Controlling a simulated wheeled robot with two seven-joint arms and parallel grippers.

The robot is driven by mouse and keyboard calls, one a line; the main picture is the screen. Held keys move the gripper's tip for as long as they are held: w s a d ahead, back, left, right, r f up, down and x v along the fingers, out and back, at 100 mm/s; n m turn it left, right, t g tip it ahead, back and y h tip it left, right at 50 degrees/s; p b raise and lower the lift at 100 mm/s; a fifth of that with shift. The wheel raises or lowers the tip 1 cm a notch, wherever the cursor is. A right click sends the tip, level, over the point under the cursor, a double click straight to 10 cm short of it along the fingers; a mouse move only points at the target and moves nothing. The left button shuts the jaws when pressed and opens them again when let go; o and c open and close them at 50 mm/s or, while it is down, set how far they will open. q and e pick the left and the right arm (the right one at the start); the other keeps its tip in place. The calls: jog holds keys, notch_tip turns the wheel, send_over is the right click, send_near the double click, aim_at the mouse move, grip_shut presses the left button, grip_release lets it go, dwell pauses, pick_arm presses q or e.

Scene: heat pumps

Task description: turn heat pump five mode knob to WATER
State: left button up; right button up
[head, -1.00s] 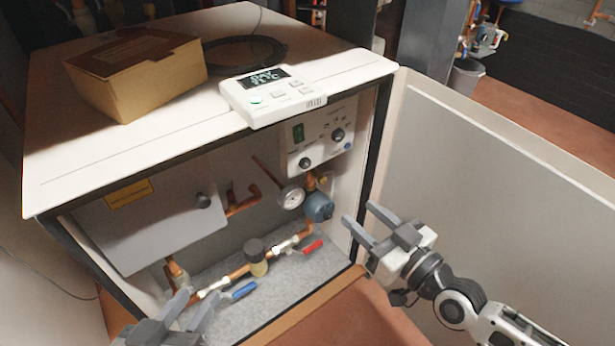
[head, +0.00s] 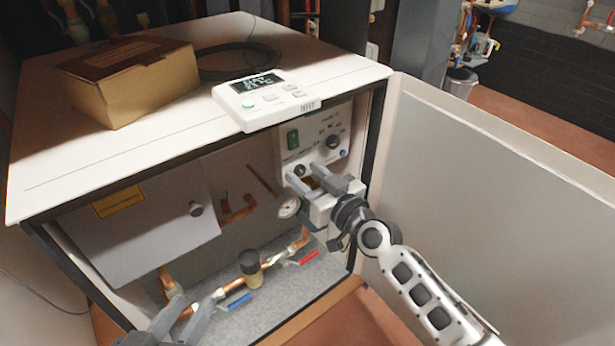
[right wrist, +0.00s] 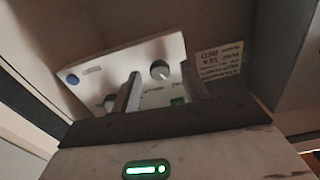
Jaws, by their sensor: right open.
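The white control panel (head: 318,130) is inside the open cabinet at its upper right. It has a green switch (head: 293,139), an upper-right dark knob (head: 333,142) with small marks around it, and a lower knob (head: 300,170). The labels are too small to read, so I cannot tell which is the mode knob. My right gripper (head: 308,180) is open and empty, close in front of the lower knob. In the right wrist view the panel appears upside down, with the lower knob (right wrist: 160,70) seen between the fingers (right wrist: 162,88). My left gripper (head: 190,306) is open, low at the front left.
The open door (head: 490,200) stands right of my right arm. Below the panel are a gauge (head: 288,207), copper pipes, a blue-handled valve (head: 239,301) and a red-handled valve (head: 303,257). A display unit (head: 266,98) and cardboard box (head: 130,80) sit on top.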

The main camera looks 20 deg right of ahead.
pick_arm(q)
jog(key=shift+r, duration=0.25)
pick_arm(e)
jog(key=shift+w, duration=0.15)
grip_shut()
pick_arm(q)
jog(key=shift+w, duration=0.1)
jog(key=shift+f, duration=0.1)
pick_arm(e)
jog(key=shift+m, duration=1.4)
jog(key=m+p, duration=0.1)
jog(key=m, duration=0.2)
jog(key=shift+m, duration=0.4)
jog(key=m, duration=0.3)
jog(key=shift+m, duration=0.4)
pick_arm(q)
jog(key=shift+a+f, duration=0.2)
jog(key=shift+f, duration=0.05)
pick_arm(e)
jog(key=shift+m, duration=0.7)
